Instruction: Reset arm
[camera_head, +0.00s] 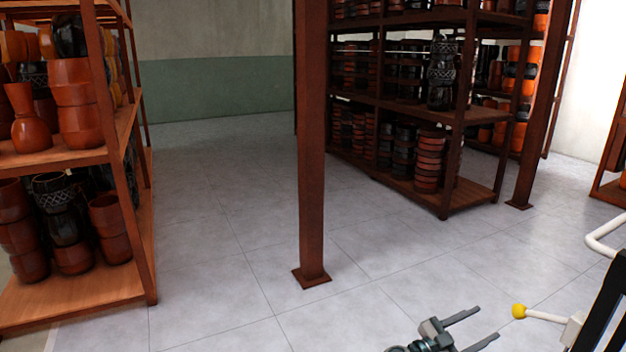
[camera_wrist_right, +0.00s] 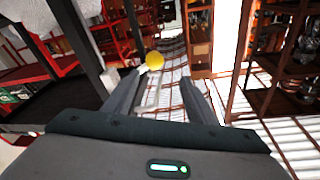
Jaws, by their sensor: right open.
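My right gripper (camera_head: 474,329) shows at the bottom of the head view, low over the grey tiled floor. Its two grey fingers are spread apart with nothing between them. In the right wrist view the gripper (camera_wrist_right: 160,92) also shows its fingers apart and empty. A yellow ball knob (camera_wrist_right: 154,60) on a white bar is seen beyond the fingers there. The yellow knob (camera_head: 519,311) is right of the gripper in the head view, apart from it. My left gripper is not in either view.
A rust-brown post (camera_head: 312,150) stands mid-floor. A wooden rack (camera_head: 130,120) with orange and black drums is at the left. Another drum rack (camera_head: 470,115) stands at the back right. A white tube frame with black uprights (camera_head: 603,300) is at the right edge. The tiled floor (camera_head: 220,230) is clear.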

